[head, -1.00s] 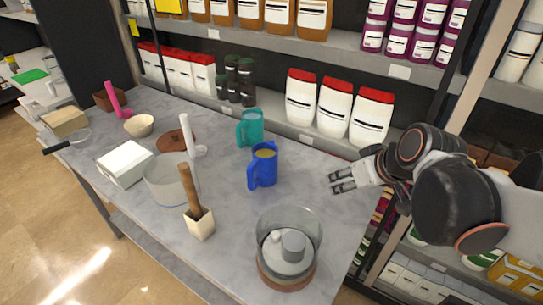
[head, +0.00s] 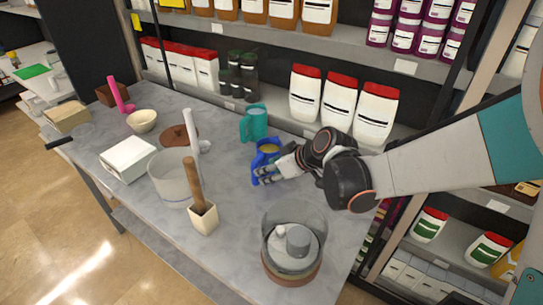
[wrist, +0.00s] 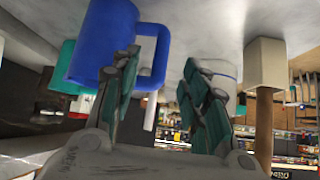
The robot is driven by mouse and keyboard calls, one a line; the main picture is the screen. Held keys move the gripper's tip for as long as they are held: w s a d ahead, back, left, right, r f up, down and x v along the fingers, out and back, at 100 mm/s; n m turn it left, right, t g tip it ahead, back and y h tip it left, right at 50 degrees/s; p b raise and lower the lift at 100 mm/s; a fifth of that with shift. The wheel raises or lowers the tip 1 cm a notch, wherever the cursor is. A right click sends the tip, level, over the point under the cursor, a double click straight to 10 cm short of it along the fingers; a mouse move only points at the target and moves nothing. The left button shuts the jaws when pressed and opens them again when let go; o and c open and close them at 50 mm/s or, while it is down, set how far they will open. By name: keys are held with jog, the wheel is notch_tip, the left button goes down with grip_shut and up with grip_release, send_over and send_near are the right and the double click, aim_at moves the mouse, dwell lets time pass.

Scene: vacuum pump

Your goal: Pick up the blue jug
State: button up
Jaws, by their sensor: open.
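The blue jug (head: 266,158) stands upright on the grey table, with yellowish contents at its top. My gripper (head: 268,176) is at its near right side and hides part of it in the head view. In the wrist view, which is upside down, the jug's body (wrist: 100,35) is behind the left finger. Its handle (wrist: 161,60) shows in the gap between the two open fingers of my gripper (wrist: 162,62). I cannot tell whether a finger touches the jug.
A teal jug (head: 254,123) stands just behind the blue one. A clear pot (head: 172,183), a holder with a wooden-handled tool (head: 203,218) and a round clear vessel (head: 293,245) stand nearby. Shelves with white red-capped containers (head: 338,103) rise behind the table.

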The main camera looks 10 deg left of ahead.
aim_at(257, 185)
jog(key=shift+b+x, duration=1.35)
jog(key=shift+x, duration=2.6)
jog(key=shift+s+r, duration=0.15)
grip_shut()
